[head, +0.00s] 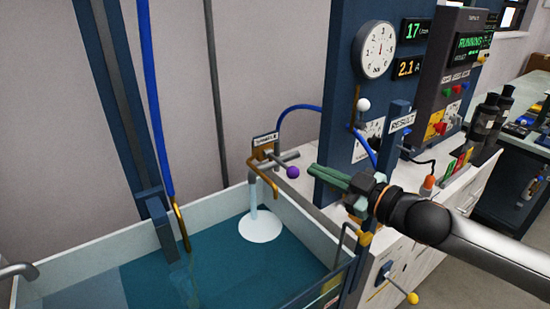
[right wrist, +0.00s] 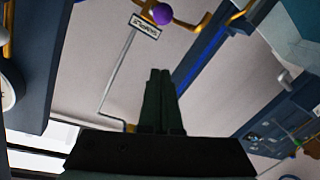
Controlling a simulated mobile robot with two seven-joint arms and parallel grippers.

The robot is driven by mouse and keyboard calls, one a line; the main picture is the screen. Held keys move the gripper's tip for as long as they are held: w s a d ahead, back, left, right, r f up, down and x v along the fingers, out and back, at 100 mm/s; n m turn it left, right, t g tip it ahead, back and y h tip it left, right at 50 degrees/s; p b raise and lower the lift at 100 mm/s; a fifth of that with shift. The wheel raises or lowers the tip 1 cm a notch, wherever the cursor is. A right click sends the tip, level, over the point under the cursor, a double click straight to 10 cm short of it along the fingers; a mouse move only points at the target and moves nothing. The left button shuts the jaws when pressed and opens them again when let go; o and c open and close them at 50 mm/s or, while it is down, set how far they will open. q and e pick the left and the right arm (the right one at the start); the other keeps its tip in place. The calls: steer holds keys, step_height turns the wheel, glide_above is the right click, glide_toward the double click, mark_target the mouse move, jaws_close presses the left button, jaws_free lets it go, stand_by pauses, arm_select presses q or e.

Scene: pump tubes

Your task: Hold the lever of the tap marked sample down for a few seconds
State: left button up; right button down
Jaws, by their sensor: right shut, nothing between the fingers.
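The tap marked sample (head: 262,165) is a brass spout with a grey cross-bar, fixed at the back rim of the tank below its small label (head: 264,141). Its lever ends in a purple ball (head: 292,172). A pale stream (head: 262,205) drops from the spout to a light round patch on the water. My right gripper (head: 316,171) is shut and empty, its green fingers pointing left just right of the ball, with a small gap in the picture. In the right wrist view the purple ball (right wrist: 162,13) and label (right wrist: 145,27) lie beyond the fingertips. My left gripper is out of view.
The tank (head: 85,247) of blue water fills the lower left. A blue panel with a round gauge (head: 374,49) stands behind my right gripper. A blue hose (head: 152,100) hangs at the left. A yellow-knobbed lever (head: 412,298) sits low on the right.

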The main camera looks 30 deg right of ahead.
mark_target(294, 168)
steer(key=shift+w, duration=0.15)
stand_by(0.3)
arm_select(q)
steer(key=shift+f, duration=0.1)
arm_select(e)
steer(key=shift+w, duration=0.1)
arm_select(q)
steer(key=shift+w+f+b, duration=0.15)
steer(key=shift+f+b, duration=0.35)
steer(key=shift+b, duration=0.1)
arm_select(e)
steer(key=shift+w+a+f, duration=0.1)
steer(key=shift+w+f, duration=0.55)
steer(key=shift+w, duration=0.75)
steer(key=shift+w+a+f, duration=0.1)
steer(key=shift+w+f, duration=0.5)
steer(key=shift+w, duration=0.8)
steer(key=shift+w+f, duration=0.65)
steer(key=shift+w, duration=0.75)
